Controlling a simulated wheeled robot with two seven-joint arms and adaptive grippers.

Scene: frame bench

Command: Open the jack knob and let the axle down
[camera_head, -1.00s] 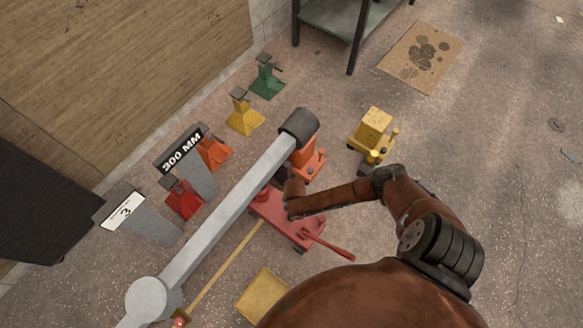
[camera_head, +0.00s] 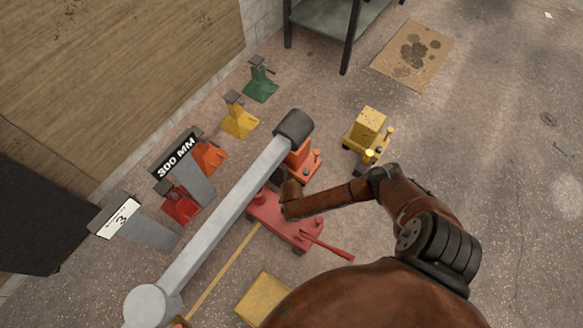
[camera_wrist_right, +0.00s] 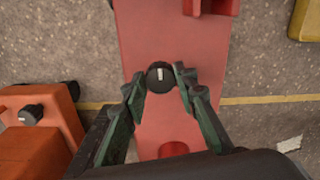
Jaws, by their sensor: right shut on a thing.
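The long grey axle (camera_head: 225,210) runs diagonally, with a dark drum end (camera_head: 294,127) and a pale round end (camera_head: 152,303). The red jack (camera_head: 290,228) is beside the axle's middle, its red handle (camera_head: 328,246) pointing lower right. In the right wrist view the jack's red body (camera_wrist_right: 165,115) carries a round black knob (camera_wrist_right: 160,76) with a pale mark. My right gripper (camera_wrist_right: 160,82) is shut on this knob, one finger on each side. In the head view my right gripper (camera_head: 288,198) is over the jack, hiding the knob. My left gripper is not in view.
An orange jack (camera_head: 303,165) is under the drum end; its black knob (camera_wrist_right: 30,115) shows in the wrist view. A yellow jack (camera_head: 368,132) is right of it. Several stands, including a green one (camera_head: 261,82), line the wall. Floor at right is mostly clear.

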